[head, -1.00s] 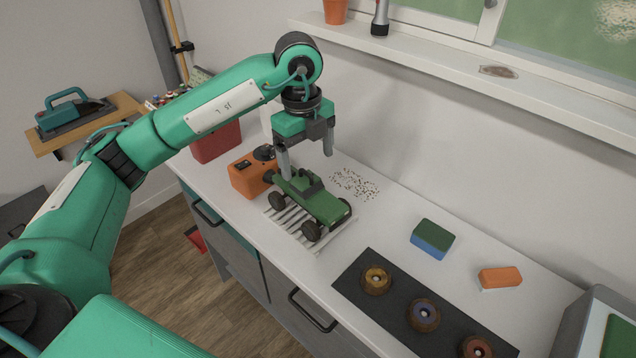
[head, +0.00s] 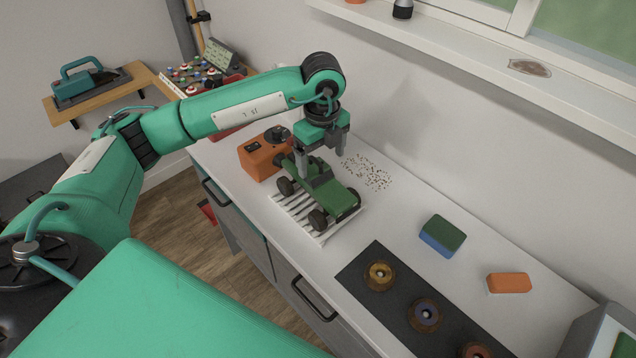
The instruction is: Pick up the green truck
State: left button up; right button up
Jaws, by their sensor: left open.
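The green truck (head: 336,199) is a toy crawler with black wheels. It stands on a white slatted rack (head: 315,236) on the white counter. My left gripper (head: 322,172) points down over the truck's rear part, at its upper left, with its fingers open. I cannot tell whether the fingers touch the truck. My right gripper is not in view.
An orange box (head: 264,153) stands close behind the truck. Scattered bits (head: 367,171) lie to its right. A green-blue sponge (head: 442,235), an orange block (head: 508,283) and a dark mat (head: 392,309) with round knobs lie farther right.

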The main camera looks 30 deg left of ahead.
aim_at(318, 181)
pick_arm(q)
jog(key=f, duration=0.1)
jog(key=f+p, duration=0.1)
jog(key=f, duration=0.1)
jog(key=a+f+p, duration=0.1)
jog(key=shift+s+f, duration=0.2)
jog(key=shift+s, duration=0.1)
jog(key=shift+d+f, duration=0.1)
jog(key=shift+f, duration=0.15)
jog(key=c, duration=1.6)
grip_shut()
jog(key=shift+w+r, duration=0.1)
jog(key=shift+r, duration=0.1)
